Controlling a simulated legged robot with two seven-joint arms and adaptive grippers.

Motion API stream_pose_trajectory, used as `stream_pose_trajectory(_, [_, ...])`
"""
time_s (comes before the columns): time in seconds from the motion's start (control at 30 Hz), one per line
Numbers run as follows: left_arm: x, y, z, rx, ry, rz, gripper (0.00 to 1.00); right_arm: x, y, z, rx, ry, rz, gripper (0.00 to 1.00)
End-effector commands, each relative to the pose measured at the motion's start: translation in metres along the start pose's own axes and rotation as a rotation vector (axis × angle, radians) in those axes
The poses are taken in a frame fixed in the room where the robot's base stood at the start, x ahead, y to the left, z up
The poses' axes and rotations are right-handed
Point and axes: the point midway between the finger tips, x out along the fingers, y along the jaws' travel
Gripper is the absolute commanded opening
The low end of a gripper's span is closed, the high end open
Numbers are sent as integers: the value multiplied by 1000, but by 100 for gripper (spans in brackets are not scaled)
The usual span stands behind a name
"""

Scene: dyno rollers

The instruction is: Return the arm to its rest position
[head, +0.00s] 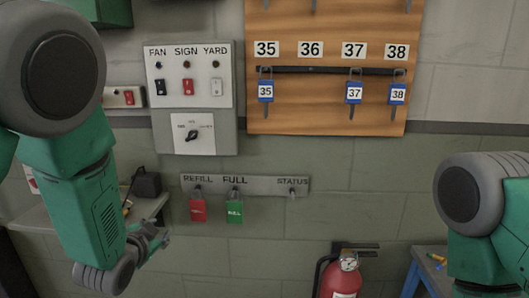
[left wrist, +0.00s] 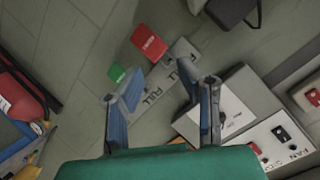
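My left arm comes down the left side of the head view, and its gripper (head: 154,240) is in front of the wall, below and left of the tag rail. In the left wrist view the two fingers of my left gripper (left wrist: 160,95) stand well apart with nothing held between them. A red tag (head: 198,210) hangs under REFILL and a green tag (head: 235,211) under FULL. The red tag (left wrist: 149,43) and green tag (left wrist: 117,72) also show beyond the fingers in the left wrist view. My right arm shows at the right edge; its gripper is out of view.
The grey tag rail (head: 262,185) is on the wall, with the STATUS hook empty. Above are a switch panel (head: 194,130) and a wooden key board (head: 330,105) with keys 35, 37 and 38. A fire extinguisher (head: 342,279) is low, beside a blue-legged table (head: 428,262). A shelf (head: 148,207) is left.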

Motion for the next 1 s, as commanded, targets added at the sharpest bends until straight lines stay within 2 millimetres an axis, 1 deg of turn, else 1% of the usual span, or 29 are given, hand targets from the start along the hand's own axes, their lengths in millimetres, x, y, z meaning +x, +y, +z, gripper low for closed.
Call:
stream_pose_trajectory(0.03, [-5,27,38,-41,-74,47,31,8,0,1,0,0,0,0])
stream_pose_trajectory(0.07, [-10,40,56,-64,-114,71,31,10,0,1,0,0,0,0])
stream_pose_trajectory(0.1, [-17,57,81,-96,-170,103,31,13,0,1,0,0,0,0])
stream_pose_trajectory(0.17, [-31,82,117,-145,-254,149,31,18,0,1,0,0,0,0])
stream_pose_trajectory(0.2, [-42,99,141,-177,-314,179,31,21,0,1,0,0,0,0])
stream_pose_trajectory(0.27, [-62,124,174,-226,-404,221,31,26,0,2,0,0,0,0])
stream_pose_trajectory(0.3, [-76,140,196,-259,-466,248,31,29,0,2,0,0,0,0])
stream_pose_trajectory(0.37, [-101,163,228,-308,-562,286,31,34,0,2,0,0,0,0])
stream_pose_trajectory(0.4, [-118,178,248,-341,-626,311,31,37,0,2,0,0,0,0])
stream_pose_trajectory(0.47, [-146,199,275,-388,-722,345,31,42,0,2,1,0,0,0])
stream_pose_trajectory(0.5, [-164,211,291,-416,-782,364,31,45,0,3,1,0,0,0])
stream_pose_trajectory(0.6, [-206,234,320,-476,-915,401,31,51,0,3,0,0,0,0])
stream_pose_trajectory(0.7, [-237,249,337,-516,-1009,425,31,54,0,3,0,0,0,0])
stream_pose_trajectory(0.73, [-244,252,340,-525,-1029,429,31,55,0,3,0,0,0,0])
stream_pose_trajectory(0.83, [-258,258,345,-540,-1070,437,31,56,0,3,0,0,0,0])
stream_pose_trajectory(1.0, [-259,258,345,-541,-1074,438,31,56,0,3,0,0,0,0])
